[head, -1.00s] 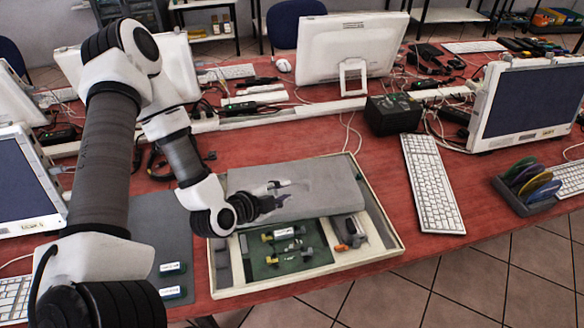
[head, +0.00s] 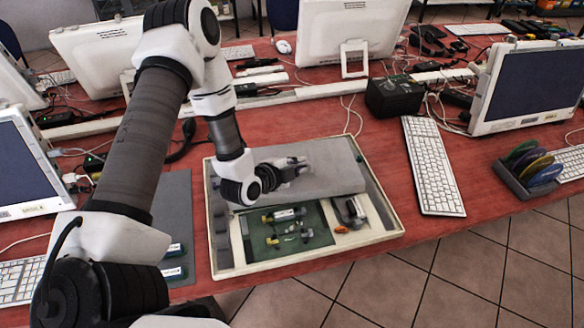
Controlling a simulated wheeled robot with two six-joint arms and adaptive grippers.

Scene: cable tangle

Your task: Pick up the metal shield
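A flat grey slab (head: 336,172), which looks like the metal shield, lies across the back part of a cream-rimmed tray (head: 322,254) on the red table. My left gripper (head: 302,161) is over the middle of the slab, pointing right in the head view. Its fingers look apart with nothing between them. I cannot tell whether they touch the slab. My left wrist hides the slab's left part. My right gripper is not in view.
A green board (head: 318,237) with small parts and a grey-and-orange tool (head: 351,211) lie in the tray's front part. A keyboard (head: 433,166) and a disc rack (head: 528,170) stand to the right. A black box (head: 394,96) and monitors stand behind.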

